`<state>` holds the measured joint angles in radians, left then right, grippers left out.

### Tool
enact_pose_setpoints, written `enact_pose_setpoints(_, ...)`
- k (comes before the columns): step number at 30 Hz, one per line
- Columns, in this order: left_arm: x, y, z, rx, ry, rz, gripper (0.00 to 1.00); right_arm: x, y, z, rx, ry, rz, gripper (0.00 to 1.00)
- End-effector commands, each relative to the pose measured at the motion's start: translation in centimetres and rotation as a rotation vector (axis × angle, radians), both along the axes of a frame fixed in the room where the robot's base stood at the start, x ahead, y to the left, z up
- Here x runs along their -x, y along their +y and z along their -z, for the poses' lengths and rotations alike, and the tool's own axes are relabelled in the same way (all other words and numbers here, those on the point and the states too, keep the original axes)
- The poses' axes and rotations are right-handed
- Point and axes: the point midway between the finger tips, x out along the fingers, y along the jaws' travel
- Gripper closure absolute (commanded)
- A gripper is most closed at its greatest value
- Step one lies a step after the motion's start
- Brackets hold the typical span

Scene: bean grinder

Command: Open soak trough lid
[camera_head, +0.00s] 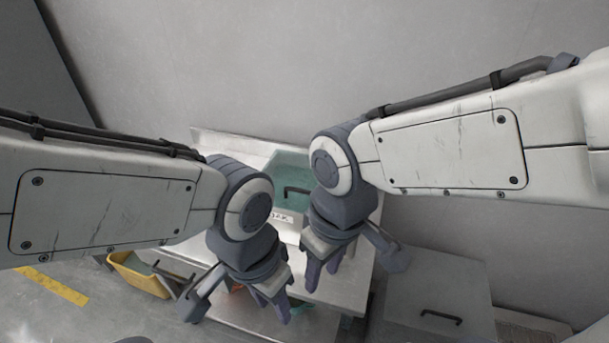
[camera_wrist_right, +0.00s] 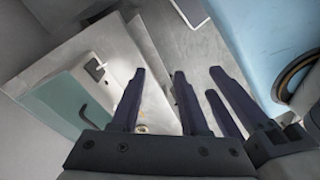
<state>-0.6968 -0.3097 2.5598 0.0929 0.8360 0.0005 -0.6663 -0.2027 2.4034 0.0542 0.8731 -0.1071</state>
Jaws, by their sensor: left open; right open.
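The soak trough's teal lid (camera_head: 288,172) has a dark bar handle (camera_head: 297,190) and lies over a pale box with a printed label (camera_head: 281,217). The lid looks shut, and my right arm hides part of it. In the right wrist view the teal lid (camera_wrist_right: 52,103) and its handle (camera_wrist_right: 97,115) show at the left. My right gripper (camera_head: 322,268) is open and empty in front of the trough, apart from the handle. My left gripper (camera_head: 277,304) is open and empty, lower and to the left, also apart from the handle.
The trough stands on a pale metal table (camera_head: 338,285) against a grey wall. A yellow bin (camera_head: 138,274) sits at the lower left. A grey cabinet with a dark handle (camera_head: 441,316) stands at the right. The two grippers are close together.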

Motion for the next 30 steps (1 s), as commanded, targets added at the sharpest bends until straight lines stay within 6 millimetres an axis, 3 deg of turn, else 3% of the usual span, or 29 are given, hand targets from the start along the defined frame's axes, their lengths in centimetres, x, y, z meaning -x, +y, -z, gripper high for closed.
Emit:
enact_pose_setpoints(1,0.0,0.0,0.3,0.000,0.000,0.000,0.59,-2.7,0.9,-0.4,0.011,-0.018,-0.044,0.55)
enact_pose_setpoints(6,0.0,0.0,1.0,0.000,0.000,0.001,0.59,-12.2,3.1,-1.9,0.071,-0.084,-0.243,0.55)
enact_pose_setpoints(9,0.0,0.0,1.2,0.000,0.000,0.001,0.59,-17.3,3.7,-2.2,0.112,-0.116,-0.345,0.55)
enact_pose_setpoints(13,0.0,0.0,1.5,0.000,0.000,0.001,0.59,-22.0,3.7,-2.3,0.157,-0.142,-0.443,0.55)
enact_pose_setpoints(16,0.0,0.0,1.5,0.000,0.000,0.001,0.59,-24.1,3.6,-2.3,0.179,-0.153,-0.487,0.55)
enact_pose_setpoints(20,0.0,0.0,1.4,0.000,0.000,0.001,0.59,-25.1,3.5,-1.8,0.190,-0.156,-0.509,0.55)
enact_pose_setpoints(30,0.0,0.0,0.4,0.000,0.000,0.000,0.59,-26.0,3.1,3.8,0.189,-0.153,-0.508,0.55)
